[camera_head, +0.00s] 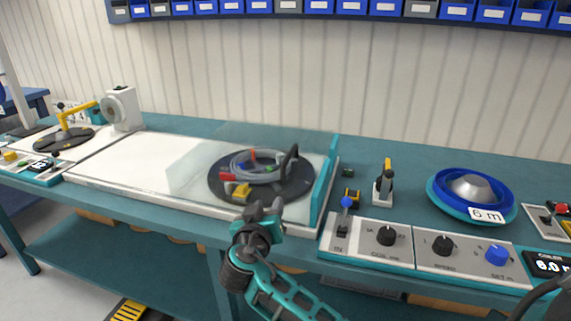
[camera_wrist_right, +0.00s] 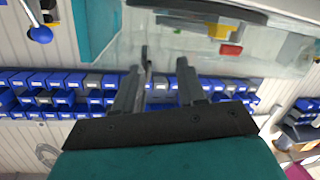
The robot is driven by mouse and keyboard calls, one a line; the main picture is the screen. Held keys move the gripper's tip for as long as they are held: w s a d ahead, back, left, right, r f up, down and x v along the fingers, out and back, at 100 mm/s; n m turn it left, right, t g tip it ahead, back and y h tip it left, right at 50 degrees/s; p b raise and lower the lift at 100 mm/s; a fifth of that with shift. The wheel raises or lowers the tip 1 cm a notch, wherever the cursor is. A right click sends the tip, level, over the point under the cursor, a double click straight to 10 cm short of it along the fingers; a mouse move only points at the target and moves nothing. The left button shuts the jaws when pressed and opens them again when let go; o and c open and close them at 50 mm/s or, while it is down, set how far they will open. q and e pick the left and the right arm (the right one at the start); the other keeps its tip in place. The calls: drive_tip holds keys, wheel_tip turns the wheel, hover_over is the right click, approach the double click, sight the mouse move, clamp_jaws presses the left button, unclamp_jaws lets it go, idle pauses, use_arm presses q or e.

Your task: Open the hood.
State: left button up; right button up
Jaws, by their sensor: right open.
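The hood (camera_head: 323,187) is a clear cover with a teal end piece, in the middle of the bench in the head view. It appears to stand down over a dark round turntable (camera_head: 222,190) that bears a grey cable coil with coloured parts. My right gripper (camera_head: 263,207) is in front of the hood's front side, near its lower right part. In the right wrist view, the fingers (camera_wrist_right: 160,82) are apart with nothing between them, and the clear panel (camera_wrist_right: 170,50) shows beyond them. I cannot tell whether the gripper touches the hood. My left gripper is not in view.
Right of the hood are a blue-knobbed lever (camera_head: 346,203), a control panel (camera_head: 412,240) with dials, a yellow-handled clamp (camera_head: 385,180) and a blue reel (camera_head: 438,193). At left stands a yellow crank device (camera_head: 78,115). The white bench surface (camera_head: 125,160) left of the hood is clear.

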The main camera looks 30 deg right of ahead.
sight(288, 155)
wheel_tip(288, 155, up, 5)
drive_tip(key=d+m+h, duration=0.2)
drive_tip(key=m+h, duration=0.1)
drive_tip(key=x, duration=1.3)
drive_tip(key=shift+w+a, duration=0.3)
clamp_jaws()
drive_tip(key=shift+f, duration=0.1)
